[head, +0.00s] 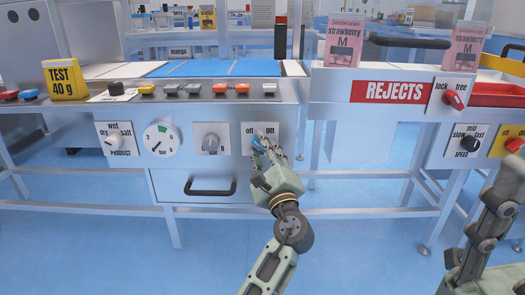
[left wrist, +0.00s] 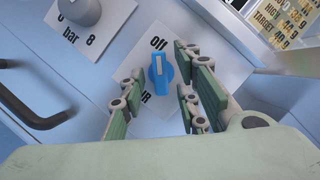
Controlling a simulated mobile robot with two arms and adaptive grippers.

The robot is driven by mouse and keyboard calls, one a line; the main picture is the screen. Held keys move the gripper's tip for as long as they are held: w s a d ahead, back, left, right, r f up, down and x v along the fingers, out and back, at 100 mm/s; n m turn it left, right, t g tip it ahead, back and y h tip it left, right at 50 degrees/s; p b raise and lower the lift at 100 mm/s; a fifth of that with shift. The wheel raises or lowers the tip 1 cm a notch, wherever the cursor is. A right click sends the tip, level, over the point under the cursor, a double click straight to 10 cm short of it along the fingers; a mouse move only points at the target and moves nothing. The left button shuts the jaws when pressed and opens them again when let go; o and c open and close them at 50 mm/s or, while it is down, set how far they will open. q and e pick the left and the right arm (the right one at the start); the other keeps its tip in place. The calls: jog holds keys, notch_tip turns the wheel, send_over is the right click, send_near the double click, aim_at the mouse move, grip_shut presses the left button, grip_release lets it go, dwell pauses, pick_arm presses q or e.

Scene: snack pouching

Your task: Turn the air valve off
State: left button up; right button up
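The air valve is a blue knob (left wrist: 161,70) on a white plate (left wrist: 133,50) in the left wrist view. The word "off" shows just above the knob and part of "AIR" below; "on" is hidden there. The knob's long axis runs roughly up and down, its upper end near "off". In the head view the plate (head: 271,131) reads "off" and "on", and my gripper covers much of the knob (head: 257,142). My left gripper (left wrist: 159,62) is open, one finger either side of the knob, with visible gaps. My right gripper is not in view, only its arm at the right edge.
Left of the valve are a grey knob (head: 211,142), a pressure gauge (head: 162,139) and a wet/dry selector (head: 114,141). A drawer handle (head: 210,187) sits below. Coloured buttons line the ledge above. The lock/free switch (head: 453,98) is farther right.

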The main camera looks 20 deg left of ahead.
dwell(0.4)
pick_arm(q)
jog(key=m+t, duration=0.1)
jog(key=m, duration=0.2)
jog(key=shift+a+f+h, duration=0.1)
jog(key=shift+a+h, duration=0.05)
jog(key=shift+h, duration=0.25)
jog(key=m+t+h, duration=0.1)
jog(key=m, duration=0.1)
jog(key=m+t+p, duration=0.1)
jog(key=m, duration=0.2)
jog(key=shift+a+h, duration=0.15)
jog(key=shift+h, duration=0.25)
jog(key=s+f+m+h+p, duration=0.2)
jog(key=s+m+h+p, duration=0.8)
jog(key=m, duration=0.8)
jog(key=s+a+f+n+g+y+p, duration=0.1)
jog(key=s+a+f+n+g+p, duration=0.1)
jog(key=f+n+p, duration=0.3)
jog(key=s+a+f+n+g+y+p, duration=0.1)
jog(key=s+f+n+g+p, duration=0.3)
jog(key=f, duration=0.7)
jog(key=s+a+f+n+g+p, duration=0.3)
jog(key=f+n+p, duration=0.4)
jog(key=n, duration=0.3)
jog(key=shift+a+f+n+g+y+p, duration=0.3)
jog(key=shift+f+n+g+y+p, duration=0.1)
jog(key=shift+g, duration=0.1)
